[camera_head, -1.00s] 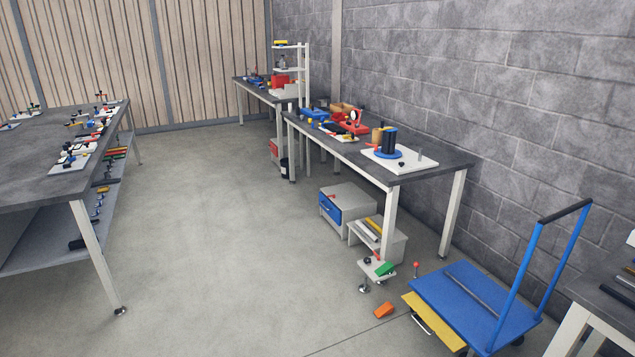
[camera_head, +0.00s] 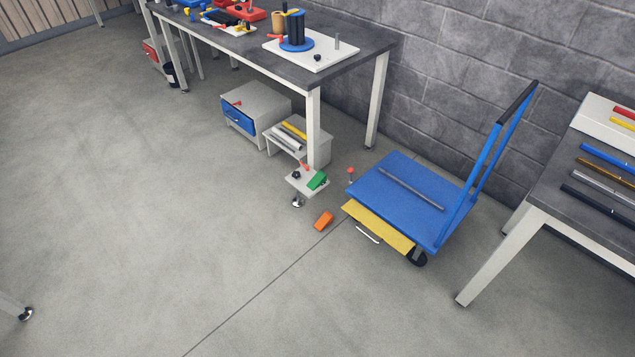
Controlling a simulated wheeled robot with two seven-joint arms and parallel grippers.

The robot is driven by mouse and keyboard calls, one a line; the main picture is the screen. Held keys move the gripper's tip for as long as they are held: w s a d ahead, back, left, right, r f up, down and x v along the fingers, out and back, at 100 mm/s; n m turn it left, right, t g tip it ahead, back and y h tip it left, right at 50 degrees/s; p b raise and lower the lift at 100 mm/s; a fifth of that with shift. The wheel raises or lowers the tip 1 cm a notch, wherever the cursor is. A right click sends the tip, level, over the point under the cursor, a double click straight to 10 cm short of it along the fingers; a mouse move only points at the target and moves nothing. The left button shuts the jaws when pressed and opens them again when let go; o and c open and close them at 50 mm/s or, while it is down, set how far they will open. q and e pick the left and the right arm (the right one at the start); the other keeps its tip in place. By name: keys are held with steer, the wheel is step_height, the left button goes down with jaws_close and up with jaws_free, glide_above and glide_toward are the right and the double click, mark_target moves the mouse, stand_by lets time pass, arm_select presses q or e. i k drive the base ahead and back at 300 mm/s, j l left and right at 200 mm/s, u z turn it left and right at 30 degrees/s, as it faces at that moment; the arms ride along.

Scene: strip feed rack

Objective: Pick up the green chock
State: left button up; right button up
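The green chock (camera_head: 317,180) is a small green wedge. It sits on a small white plate (camera_head: 295,183) low down by the near leg of the workbench. A black knob and a small red part are on the same plate beside it. An orange chock (camera_head: 323,220) lies on the floor just in front. Neither of my grippers shows in the head view.
A blue platform cart (camera_head: 395,200) with a yellow panel stands right of the chock. The workbench (camera_head: 345,62) stands behind it, with a grey drawer box (camera_head: 262,103) below. Another table (camera_head: 545,198) is at right. The floor at left and in front is open.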

mark_target(319, 177)
steer(key=i+z, duration=0.1)
steer(key=z, duration=0.4)
steer(key=i+j+z, duration=0.45)
steer(key=j, duration=0.25)
steer(key=i+j+z, duration=0.4)
steer(key=j, duration=0.45)
steer(key=i, duration=0.1)
